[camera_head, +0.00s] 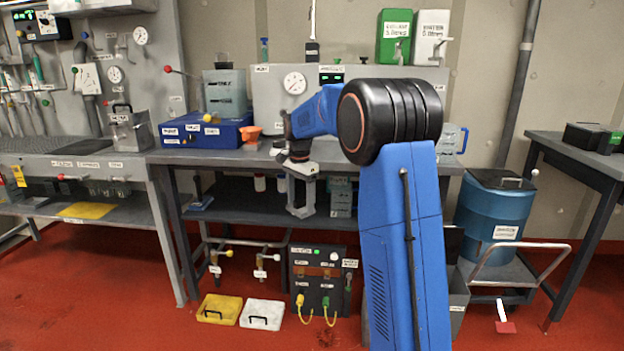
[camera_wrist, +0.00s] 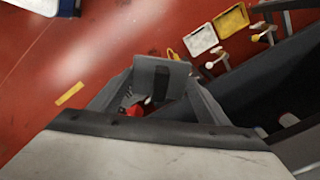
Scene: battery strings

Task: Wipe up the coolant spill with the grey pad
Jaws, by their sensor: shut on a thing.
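My gripper (camera_head: 301,206) hangs in front of the workbench, below its top and above the floor. In the wrist view my gripper (camera_wrist: 152,92) is shut on a grey piece (camera_wrist: 152,72) between its fingertips, which looks like the grey pad. Its underside is hidden. The piece is clear of the floor in the head view. I cannot make out the coolant spill for certain. A small dark mottled patch (camera_head: 325,337) shows on the red floor in front of the black unit.
The workbench (camera_head: 225,157) and a blue drum (camera_head: 495,215) bound the space. Red floor is open at left.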

